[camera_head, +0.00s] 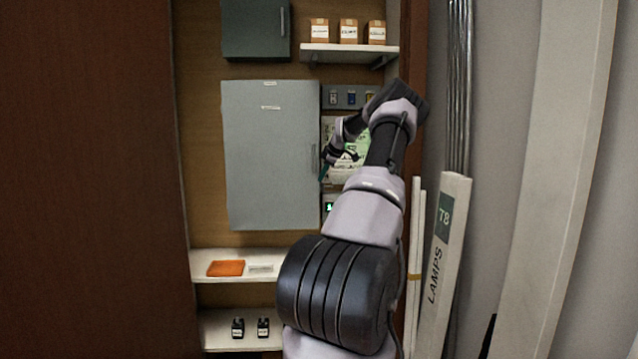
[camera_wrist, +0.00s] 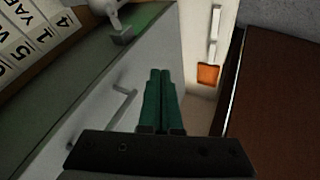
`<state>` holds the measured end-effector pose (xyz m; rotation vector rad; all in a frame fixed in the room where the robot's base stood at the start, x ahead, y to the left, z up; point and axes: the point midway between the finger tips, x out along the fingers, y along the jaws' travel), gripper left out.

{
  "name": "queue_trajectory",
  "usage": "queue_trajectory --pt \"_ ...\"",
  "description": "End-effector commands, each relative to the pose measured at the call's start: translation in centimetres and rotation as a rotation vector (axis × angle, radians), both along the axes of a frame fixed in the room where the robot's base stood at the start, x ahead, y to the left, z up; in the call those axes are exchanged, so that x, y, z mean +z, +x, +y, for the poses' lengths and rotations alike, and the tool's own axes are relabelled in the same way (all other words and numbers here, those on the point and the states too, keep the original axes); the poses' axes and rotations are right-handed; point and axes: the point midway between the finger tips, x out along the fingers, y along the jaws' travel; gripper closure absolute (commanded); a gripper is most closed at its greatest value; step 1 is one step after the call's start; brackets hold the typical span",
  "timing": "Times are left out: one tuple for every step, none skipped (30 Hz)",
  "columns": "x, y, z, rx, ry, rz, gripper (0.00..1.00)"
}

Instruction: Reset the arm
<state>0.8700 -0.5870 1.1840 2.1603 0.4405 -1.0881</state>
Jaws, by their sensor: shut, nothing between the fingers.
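My arm reaches up and forward from the bottom of the head view, bent at its top. My gripper (camera_head: 325,170) is in front of the right edge of a closed grey cabinet door (camera_head: 265,150). In the wrist view, the gripper's two green fingers (camera_wrist: 159,78) lie side by side, shut and empty. The cabinet's handle (camera_wrist: 118,100) shows to the left of the fingers in the wrist view. I cannot tell whether the fingers touch the door. My forearm hides part of the panel right of the cabinet.
Above are a dark grey box (camera_head: 255,30) and a shelf (camera_head: 345,52) with three small cartons. Below, a shelf (camera_head: 205,265) holds an orange item (camera_head: 226,268). Two small black items stand lower. A carton marked LAMPS (camera_head: 438,255) and pipes stand close to my arm's right.

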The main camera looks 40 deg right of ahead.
Motion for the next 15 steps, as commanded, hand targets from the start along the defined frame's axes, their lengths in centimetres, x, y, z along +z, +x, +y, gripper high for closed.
queue_trajectory --pt "0.8 -0.6 -0.1 -0.001 -0.002 0.001 1.00" --pt "1.2 -0.9 -0.1 -0.001 -0.002 0.001 1.00" --pt "1.7 -1.3 -0.2 -0.001 -0.001 0.000 1.00" --pt "2.1 -1.6 -0.2 -0.001 -0.001 0.000 1.00" --pt "2.4 -1.8 -0.3 -0.002 -0.002 0.000 1.00" --pt "2.8 -2.1 -0.2 -0.001 -0.002 0.001 1.00" --pt "3.0 -2.3 -0.2 0.000 -0.001 0.001 1.00" --pt "3.1 -2.4 -0.2 0.000 0.000 0.001 1.00" --pt "3.4 -2.6 -0.2 0.000 0.001 0.002 1.00" --pt "3.5 -2.7 -0.2 0.000 0.001 0.002 1.00" --pt "3.6 -2.7 -0.2 0.001 0.001 0.001 1.00" --pt "3.6 -2.8 -0.2 0.001 0.001 0.001 1.00" --pt "3.7 -2.8 -0.2 0.001 0.001 0.001 1.00" --pt "3.7 -2.9 -0.2 0.001 0.001 0.001 1.00" --pt "3.7 -2.8 -0.2 0.001 0.001 0.001 1.00"
